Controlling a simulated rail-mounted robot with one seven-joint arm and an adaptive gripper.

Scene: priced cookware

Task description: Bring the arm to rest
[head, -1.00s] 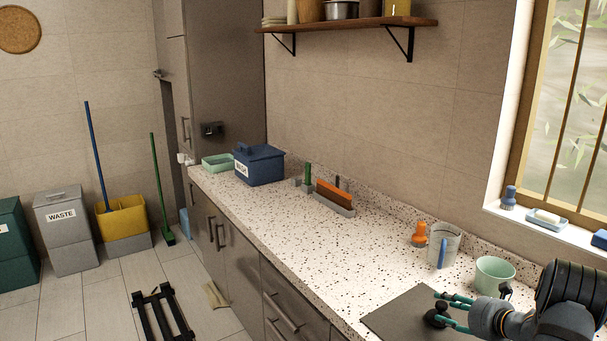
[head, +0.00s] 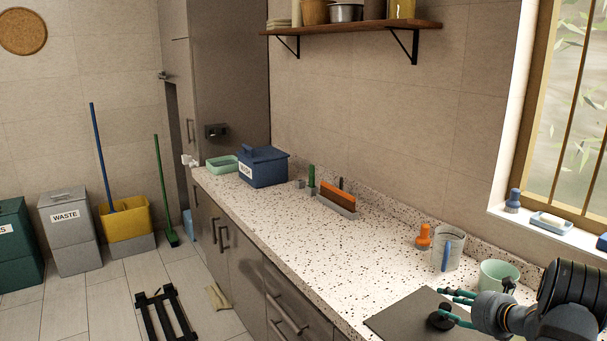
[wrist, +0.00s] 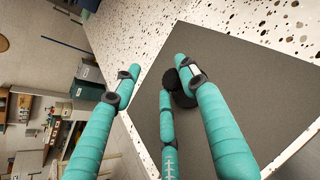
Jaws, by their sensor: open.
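My gripper (head: 450,305) is at the lower right of the head view, above the dark grey board (head: 395,312) on the speckled counter. Its teal fingers are spread apart, and nothing shows held between them. The wrist view also shows the open gripper (wrist: 155,75) over the board (wrist: 245,85). A dark round piece (wrist: 180,88) shows by the fingertips; I cannot tell whether it belongs to the gripper.
A mint cup (head: 497,274) stands close behind my gripper. A grey container (head: 447,250) and an orange-topped item (head: 423,237) stand farther left. A blue box (head: 263,170) sits at the far counter end. The counter's middle (head: 300,230) is clear.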

